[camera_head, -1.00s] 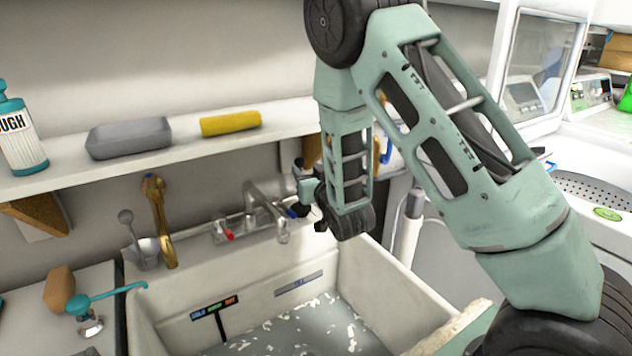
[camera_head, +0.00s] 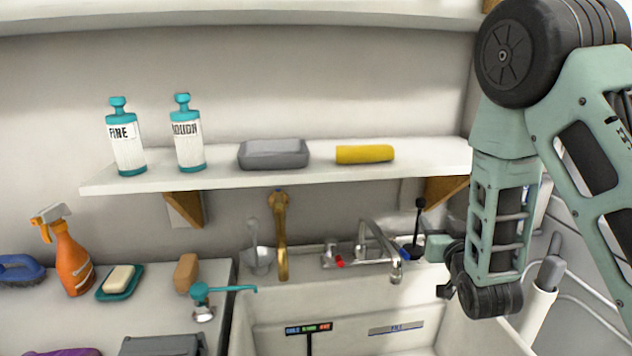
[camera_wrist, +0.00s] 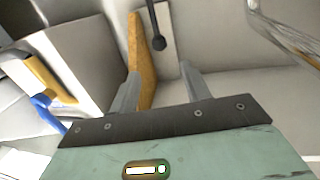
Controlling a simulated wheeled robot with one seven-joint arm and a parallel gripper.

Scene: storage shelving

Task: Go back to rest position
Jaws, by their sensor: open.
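My arm is folded at the right of the head view, with its lower links hanging over the right side of the sink. My gripper shows in the wrist view (camera_wrist: 160,92), where its two grey fingers stand apart with nothing held between them. In the head view the gripper is mostly hidden behind my wrist. Beyond the fingers in the wrist view are a wooden shelf bracket (camera_wrist: 140,60) and a dark lever with a round knob (camera_wrist: 157,25).
A white shelf (camera_head: 220,178) holds two bottles (camera_head: 126,145) (camera_head: 188,140), a grey tray (camera_head: 273,155) and a yellow roll (camera_head: 365,154). Below are a sink (camera_head: 270,340), a gold faucet (camera_head: 281,235) and a chrome faucet (camera_head: 378,250). An orange spray bottle (camera_head: 72,260) stands on the left counter.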

